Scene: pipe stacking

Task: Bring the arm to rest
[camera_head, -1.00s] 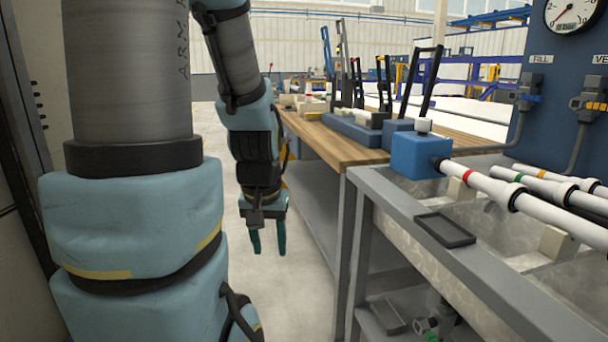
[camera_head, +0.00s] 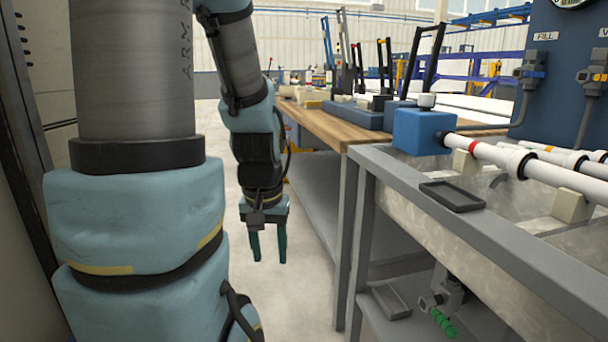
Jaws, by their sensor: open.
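My gripper (camera_head: 269,247) hangs at the end of my folded arm, its two dark green fingers pointing down and apart. It is open, with nothing between the fingers. It is over the floor, left of the wooden bench and the grey sink unit, and touches neither in this view. My arm links fill the left side of the picture.
The wooden bench (camera_head: 331,128) bears clamps with tall dark handles. The grey sink unit (camera_head: 440,216) holds a blue block (camera_head: 421,131), white pipes (camera_head: 560,177) and a small black tray (camera_head: 452,196). A blue panel (camera_head: 565,75) stands behind. Floor (camera_head: 300,285) beneath my gripper is clear.

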